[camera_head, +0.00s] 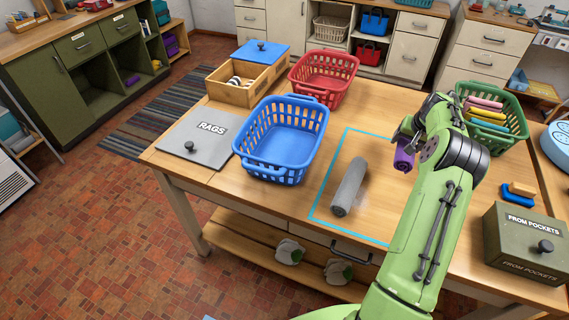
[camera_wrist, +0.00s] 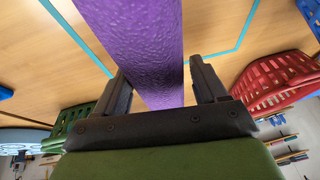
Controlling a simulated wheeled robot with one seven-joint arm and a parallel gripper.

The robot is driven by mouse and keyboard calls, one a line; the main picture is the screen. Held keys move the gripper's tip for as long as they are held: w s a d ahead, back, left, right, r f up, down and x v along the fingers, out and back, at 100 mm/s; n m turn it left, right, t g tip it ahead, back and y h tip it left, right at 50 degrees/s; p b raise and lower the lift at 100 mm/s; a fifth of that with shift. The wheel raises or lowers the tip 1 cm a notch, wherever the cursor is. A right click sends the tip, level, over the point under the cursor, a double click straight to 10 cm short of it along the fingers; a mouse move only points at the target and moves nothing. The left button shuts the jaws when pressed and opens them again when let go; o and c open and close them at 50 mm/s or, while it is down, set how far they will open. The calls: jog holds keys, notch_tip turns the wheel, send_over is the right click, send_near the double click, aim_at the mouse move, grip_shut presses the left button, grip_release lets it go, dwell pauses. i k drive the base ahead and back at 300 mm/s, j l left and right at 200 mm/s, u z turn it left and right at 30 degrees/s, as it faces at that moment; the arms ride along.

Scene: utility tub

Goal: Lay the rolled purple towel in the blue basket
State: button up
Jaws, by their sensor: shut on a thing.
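The rolled purple towel (camera_head: 404,156) is in my gripper, above the right part of the table and mostly hidden by my arm in the head view. In the wrist view the purple towel (camera_wrist: 140,40) runs between the two fingers of my gripper (camera_wrist: 160,88), which is shut on it. The blue basket (camera_head: 280,140) stands on the table left of the gripper and looks empty. A gap of table lies between the towel and the basket.
A rolled grey towel (camera_head: 349,187) lies inside the cyan taped outline (camera_head: 326,190). A red basket (camera_head: 324,77) stands behind the blue one. A green basket (camera_head: 507,110) with several rolled towels is at the right. The grey RAGS lid (camera_head: 192,139) lies at the left.

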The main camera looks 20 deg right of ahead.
aim_at(287, 154)
jog(key=k+j, duration=0.35)
jog(key=k, duration=0.2)
jog(key=k+j, duration=0.35)
jog(key=k, duration=0.25)
